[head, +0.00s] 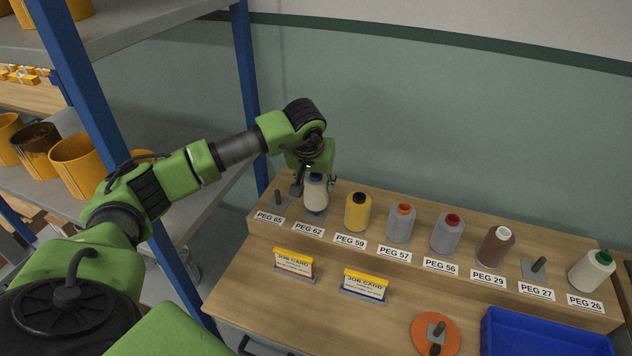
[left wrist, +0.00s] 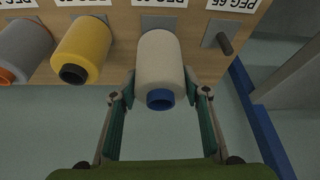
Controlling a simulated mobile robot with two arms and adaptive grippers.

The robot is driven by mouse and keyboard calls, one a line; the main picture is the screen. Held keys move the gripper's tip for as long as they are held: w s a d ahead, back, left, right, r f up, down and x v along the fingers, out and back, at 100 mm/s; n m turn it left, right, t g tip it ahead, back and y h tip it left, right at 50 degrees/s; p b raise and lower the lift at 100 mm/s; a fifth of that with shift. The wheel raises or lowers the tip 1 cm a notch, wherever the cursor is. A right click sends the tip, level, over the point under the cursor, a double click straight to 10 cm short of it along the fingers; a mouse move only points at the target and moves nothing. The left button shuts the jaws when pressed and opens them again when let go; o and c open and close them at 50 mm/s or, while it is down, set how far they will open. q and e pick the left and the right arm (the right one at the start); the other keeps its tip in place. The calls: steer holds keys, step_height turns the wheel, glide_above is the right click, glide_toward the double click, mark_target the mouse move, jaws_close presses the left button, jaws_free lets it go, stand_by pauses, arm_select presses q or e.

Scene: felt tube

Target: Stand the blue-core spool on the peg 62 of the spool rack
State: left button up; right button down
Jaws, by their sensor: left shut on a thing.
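The blue-core spool, wound with off-white thread, is at the peg 62 place of the spool rack (head: 386,262). It shows in the head view (head: 316,195) and in the left wrist view (left wrist: 160,62), its blue core end toward that camera. My left gripper (head: 314,178) is shut on it; in the left wrist view the fingers (left wrist: 160,98) lie on either side of the core end. The spool looks upright behind the PEG 62 label (head: 308,229). It hides peg 62, so I cannot tell whether it is seated or just above. My right gripper is not in view.
Peg 65 (head: 278,198) is bare on the left. A yellow spool (head: 358,212) stands close right on peg 59, with other spools beyond. Peg 27 (head: 538,266) is bare. Two job cards (head: 293,263), an orange disc (head: 449,336) and a blue bin (head: 540,335) are in front.

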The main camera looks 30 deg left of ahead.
mark_target(316, 193)
arm_select(q)
steer(key=shift+f+b, duration=1.35)
steer(key=shift+f, duration=0.4)
steer(key=o, duration=1.4)
steer(key=shift+s+r, duration=0.1)
steer(key=shift+r, duration=0.15)
steer(key=s+d, duration=0.4)
steer(key=s, duration=0.7)
steer(key=shift+s+d+r, duration=0.15)
steer(key=shift+s+r, duration=0.15)
